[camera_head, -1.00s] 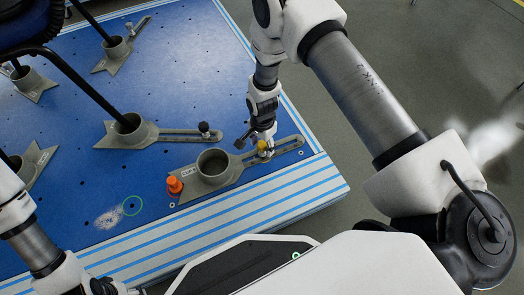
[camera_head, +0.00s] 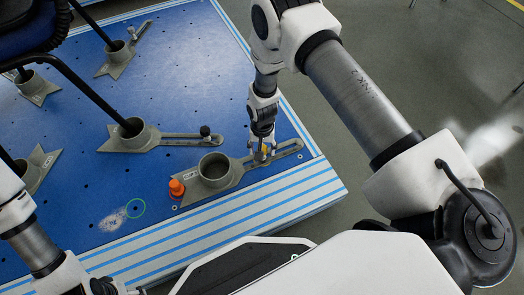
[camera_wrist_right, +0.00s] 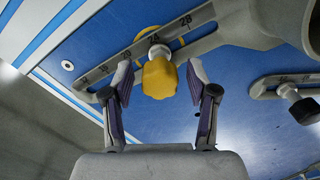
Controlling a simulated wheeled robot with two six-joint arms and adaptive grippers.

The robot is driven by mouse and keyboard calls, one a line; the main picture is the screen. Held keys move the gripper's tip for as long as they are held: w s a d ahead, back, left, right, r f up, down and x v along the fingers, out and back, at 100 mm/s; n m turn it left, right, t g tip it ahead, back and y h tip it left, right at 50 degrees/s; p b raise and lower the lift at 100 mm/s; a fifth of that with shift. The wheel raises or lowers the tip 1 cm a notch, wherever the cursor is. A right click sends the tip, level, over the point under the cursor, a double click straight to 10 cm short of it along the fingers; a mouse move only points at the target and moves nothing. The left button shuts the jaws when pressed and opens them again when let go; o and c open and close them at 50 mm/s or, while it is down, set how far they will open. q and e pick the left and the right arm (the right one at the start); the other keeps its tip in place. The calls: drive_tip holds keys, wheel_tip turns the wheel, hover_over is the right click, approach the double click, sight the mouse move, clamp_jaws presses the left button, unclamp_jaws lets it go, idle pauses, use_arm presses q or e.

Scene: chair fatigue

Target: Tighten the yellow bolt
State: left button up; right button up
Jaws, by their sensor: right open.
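The yellow bolt (camera_wrist_right: 159,77) sits in the slotted arm of a grey clamp (camera_wrist_right: 133,55), seen close up in the right wrist view. In the head view the bolt (camera_head: 264,150) is partly hidden by my right gripper (camera_head: 262,152), which points down over it. In the right wrist view my right gripper (camera_wrist_right: 158,90) is open, with one finger on each side of the bolt's head. Gaps show between the fingers and the bolt.
The clamp's round cup (camera_head: 214,167) stands beside an orange knob (camera_head: 177,188). Another clamp with a black knob (camera_head: 205,131) lies farther back on the blue plate (camera_head: 200,95). Black chair legs (camera_head: 92,82) rise from cups at the left.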

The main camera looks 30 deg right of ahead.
drive_tip(key=shift+n, duration=0.4)
clamp_jaws()
drive_tip(key=m+p, duration=0.1)
drive_tip(key=m, duration=0.1)
drive_tip(key=shift+r+m, duration=0.15)
drive_tip(key=shift+m, duration=0.25)
drive_tip(key=shift+m+p, duration=0.3)
drive_tip(key=shift+m, duration=0.4)
drive_tip(key=shift+o, duration=0.2)
unclamp_jaws()
drive_tip(key=shift+n, duration=1)
drive_tip(key=shift+n+p, duration=0.3)
drive_tip(key=shift+n, duration=0.7)
